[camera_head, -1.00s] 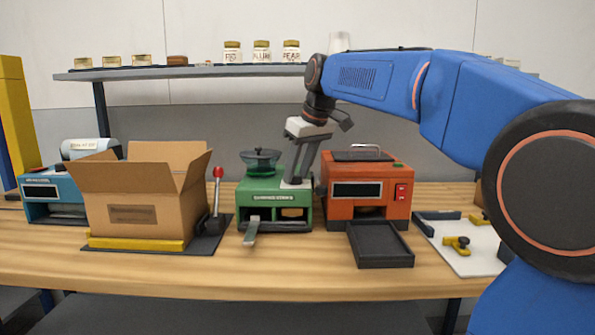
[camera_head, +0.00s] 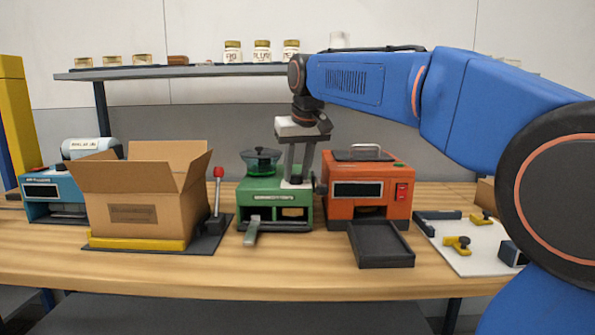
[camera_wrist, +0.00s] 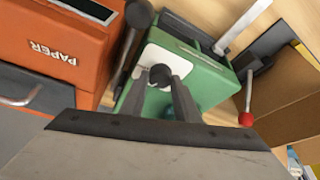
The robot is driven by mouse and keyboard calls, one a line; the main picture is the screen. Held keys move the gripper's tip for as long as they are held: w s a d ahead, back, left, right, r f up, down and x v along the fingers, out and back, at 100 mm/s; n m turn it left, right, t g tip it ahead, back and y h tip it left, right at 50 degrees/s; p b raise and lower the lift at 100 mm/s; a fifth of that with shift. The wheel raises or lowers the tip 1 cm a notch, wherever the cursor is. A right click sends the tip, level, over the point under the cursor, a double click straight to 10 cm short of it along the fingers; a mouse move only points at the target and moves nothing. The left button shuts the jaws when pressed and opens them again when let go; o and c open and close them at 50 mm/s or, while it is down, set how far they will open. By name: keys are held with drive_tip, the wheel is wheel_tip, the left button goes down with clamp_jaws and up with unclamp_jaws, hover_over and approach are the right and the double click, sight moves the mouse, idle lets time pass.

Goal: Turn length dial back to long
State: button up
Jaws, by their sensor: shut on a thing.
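The green machine (camera_head: 275,200) stands mid-bench, with a dark bowl on top and a grey lever at its front. In the wrist view, a small black round knob, the length dial (camera_wrist: 160,76), sits on a white plate (camera_wrist: 149,67) on the green machine's top (camera_wrist: 197,68). My gripper (camera_head: 297,181) points down at the top right of that machine. In the wrist view my gripper (camera_wrist: 162,80) has its two fingers shut on the dial. The dial's markings cannot be read.
The orange machine (camera_head: 383,205) stands close on the right, with a black tray (camera_head: 382,258) in front. A cardboard box (camera_head: 137,218) and a red-knobbed lever (camera_head: 218,175) are on the left. A shelf with jars (camera_head: 180,73) runs behind.

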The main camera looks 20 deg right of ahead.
drive_tip(key=m, duration=0.2)
drive_tip(key=m+h, duration=0.2)
drive_tip(key=m, duration=0.1)
drive_tip(key=shift+w+a+m+g, duration=0.1)
drive_tip(key=shift+a+m+g, duration=0.15)
drive_tip(key=shift+m+g, duration=0.05)
drive_tip(key=m, duration=0.2)
drive_tip(key=m+g+h, duration=0.1)
drive_tip(key=m, duration=0.2)
drive_tip(key=shift+w+a+h, duration=0.1)
drive_tip(key=shift+h, duration=0.2)
drive_tip(key=shift+m, duration=0.3)
drive_tip(key=o, duration=1)
drive_tip(key=shift+o, duration=0.2)
drive_tip(key=v, duration=1.7)
drive_tip(key=shift+w+r, duration=0.2)
drive_tip(key=shift+r, duration=0.05)
drive_tip(key=shift+a, duration=0.1)
